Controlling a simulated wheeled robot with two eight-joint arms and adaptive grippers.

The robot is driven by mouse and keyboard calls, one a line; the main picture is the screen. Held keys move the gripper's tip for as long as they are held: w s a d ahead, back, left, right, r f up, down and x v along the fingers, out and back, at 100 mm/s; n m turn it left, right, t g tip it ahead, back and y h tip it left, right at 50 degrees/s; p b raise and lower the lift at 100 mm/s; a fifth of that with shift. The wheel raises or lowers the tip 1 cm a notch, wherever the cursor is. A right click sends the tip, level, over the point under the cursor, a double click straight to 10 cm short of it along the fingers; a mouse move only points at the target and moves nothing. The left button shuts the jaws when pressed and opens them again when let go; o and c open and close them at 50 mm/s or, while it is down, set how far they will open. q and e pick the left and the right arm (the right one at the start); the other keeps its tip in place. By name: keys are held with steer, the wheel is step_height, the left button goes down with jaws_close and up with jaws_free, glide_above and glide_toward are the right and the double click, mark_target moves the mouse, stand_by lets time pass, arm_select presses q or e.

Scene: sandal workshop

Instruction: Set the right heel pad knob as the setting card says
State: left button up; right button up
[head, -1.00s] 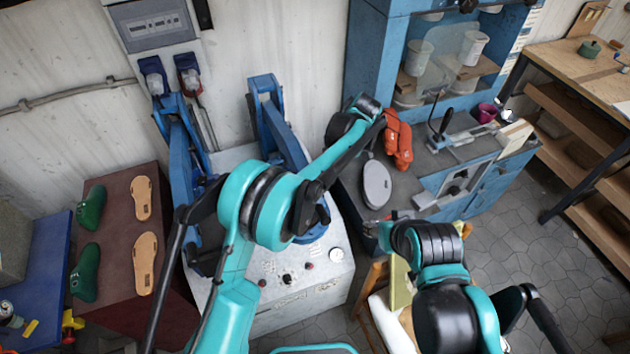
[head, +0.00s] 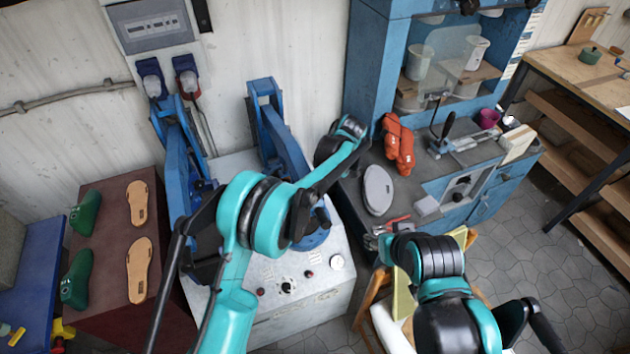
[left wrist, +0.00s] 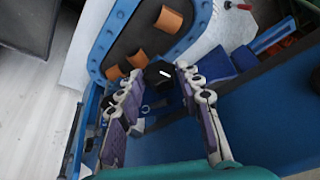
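In the left wrist view a black knob (left wrist: 157,77) with a white mark sits on the blue machine, below a dark pad with orange pieces. The mark lies nearly level in that picture, tilted slightly down to the right. My left gripper (left wrist: 160,71) is open, with a finger on either side of the knob; I cannot tell whether they touch it. In the head view my left arm hides that gripper and this knob. The fingers of my right gripper do not show behind my right wrist. I cannot make out a setting card.
The press has a front panel (head: 257,318) with a black knob (head: 288,286), red buttons and a gauge (head: 337,262). A blue bench on the right holds orange gloves (head: 397,145), a grey oval pad (head: 378,190) and red-handled pliers (head: 394,221). Sandal soles lie on the left table.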

arm_select(q)
steer(key=c, duration=0.5)
steer(key=shift+w+d+f+g+y+b, duration=0.1)
steer(key=shift+w+g+y+b, duration=0.25)
steer(key=shift+g, duration=0.55)
steer(key=shift+m+g+y, duration=0.45)
steer(key=shift+m+g, duration=0.05)
steer(key=shift+g, duration=0.5)
steer(key=o, duration=0.9)
steer(key=shift+c, duration=0.2)
steer(key=shift+t, duration=0.3)
